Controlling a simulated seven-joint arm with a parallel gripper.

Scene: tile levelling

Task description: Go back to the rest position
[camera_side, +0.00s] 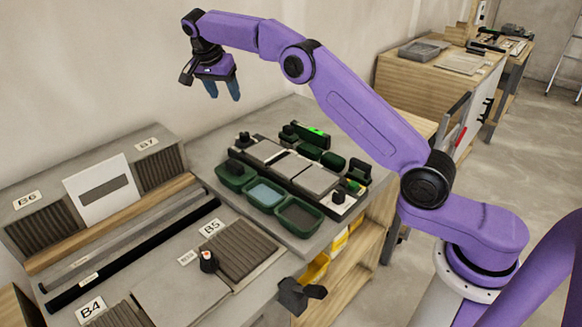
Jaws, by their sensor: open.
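My gripper (223,88) is held high at the upper left, well above the work table, with its blue fingers pointing down. It is open, and nothing shows between the fingers. My purple arm arches from the base at the lower right up to the gripper. Below and to the right of the gripper, a dark tile-work fixture (285,174) with grey tiles sits on the table (222,146). The gripper is clear of everything.
Green bins (299,213) stand along the fixture's front. The space around the gripper is free, with a wall behind.

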